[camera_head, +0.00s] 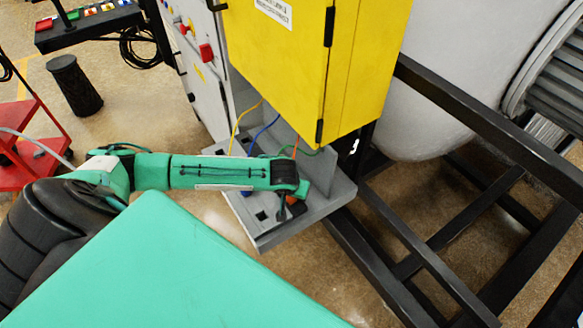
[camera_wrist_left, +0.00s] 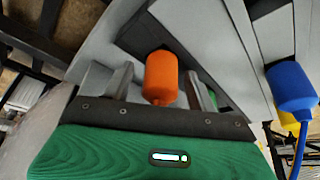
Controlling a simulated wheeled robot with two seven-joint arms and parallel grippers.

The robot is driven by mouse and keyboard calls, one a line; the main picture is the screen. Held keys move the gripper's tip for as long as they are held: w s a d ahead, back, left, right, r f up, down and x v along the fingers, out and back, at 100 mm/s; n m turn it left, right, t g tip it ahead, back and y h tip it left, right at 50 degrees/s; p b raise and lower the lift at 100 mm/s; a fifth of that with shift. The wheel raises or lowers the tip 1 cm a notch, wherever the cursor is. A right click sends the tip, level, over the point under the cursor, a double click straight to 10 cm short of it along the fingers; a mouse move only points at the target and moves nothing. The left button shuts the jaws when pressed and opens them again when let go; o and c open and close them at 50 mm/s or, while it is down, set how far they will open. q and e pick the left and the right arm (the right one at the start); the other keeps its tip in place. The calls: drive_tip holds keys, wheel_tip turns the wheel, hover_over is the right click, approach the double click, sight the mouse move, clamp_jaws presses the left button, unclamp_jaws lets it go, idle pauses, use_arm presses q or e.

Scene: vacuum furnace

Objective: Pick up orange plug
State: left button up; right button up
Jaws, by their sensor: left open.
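The orange plug (camera_wrist_left: 161,76) is an upright-looking cylinder in the left wrist view, at the grey panel, with a narrow neck on its near end. My left gripper (camera_wrist_left: 157,86) is open, with one grey finger on each side of the plug and a visible gap to each. In the head view, only a small orange part (camera_head: 293,200) shows beside my left gripper (camera_head: 286,207), which hides most of the plug. The gripper is over the grey shelf (camera_head: 272,236) below the yellow cabinet. My right gripper is not in view.
A blue plug (camera_wrist_left: 291,86) and a yellow plug (camera_wrist_left: 290,122) sit to the right in the wrist view. Coloured cables (camera_head: 262,133) hang behind my arm. The yellow cabinet (camera_head: 290,60) is above, and a black frame (camera_head: 430,255) stands to the right.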

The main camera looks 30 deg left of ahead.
use_arm(q)
drive_tip(key=c, duration=1.1)
drive_tip(key=shift+o, duration=0.2)
drive_tip(key=shift+r, duration=0.15)
